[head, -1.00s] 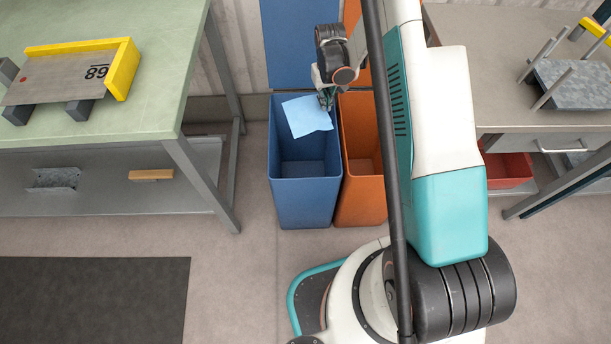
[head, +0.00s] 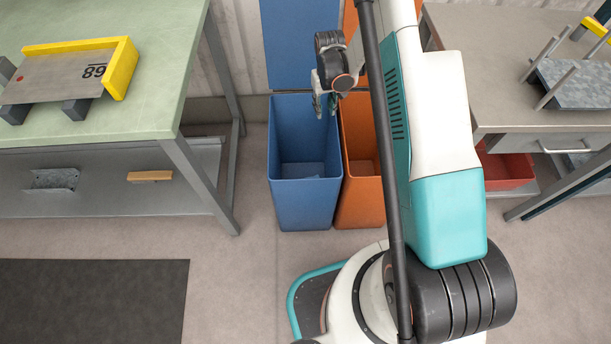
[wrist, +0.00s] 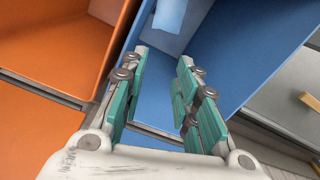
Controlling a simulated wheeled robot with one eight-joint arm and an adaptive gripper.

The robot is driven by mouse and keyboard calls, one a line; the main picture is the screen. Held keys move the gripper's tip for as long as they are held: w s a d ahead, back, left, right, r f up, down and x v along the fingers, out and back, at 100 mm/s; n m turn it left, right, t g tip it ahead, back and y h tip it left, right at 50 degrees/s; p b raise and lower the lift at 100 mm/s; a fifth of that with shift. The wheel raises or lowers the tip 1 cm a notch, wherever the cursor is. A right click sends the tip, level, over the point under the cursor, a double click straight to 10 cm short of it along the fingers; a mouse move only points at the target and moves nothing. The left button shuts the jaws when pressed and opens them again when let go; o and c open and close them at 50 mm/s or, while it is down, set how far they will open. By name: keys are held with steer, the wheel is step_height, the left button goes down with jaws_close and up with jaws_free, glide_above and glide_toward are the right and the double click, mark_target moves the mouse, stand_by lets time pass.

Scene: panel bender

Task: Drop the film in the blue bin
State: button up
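The blue bin (head: 305,207) stands on the floor with its lid raised against the wall. The film, a light blue sheet (head: 303,170), lies low inside the bin, apart from my gripper; it also shows in the wrist view (wrist: 170,14). My gripper (head: 325,106) is over the back right part of the bin. In the wrist view its teal-padded fingers (wrist: 162,62) are spread apart with nothing between them.
An orange bin (head: 361,202) stands against the blue bin's right side. A green-topped bench (head: 150,110) is at the left, and a grey bench (head: 480,100) with a red box (head: 508,168) below is at the right. A dark mat (head: 95,300) lies at the front left.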

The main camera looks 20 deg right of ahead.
step_height(320, 180, up, 12)
stand_by(0.5)
stand_by(0.4)
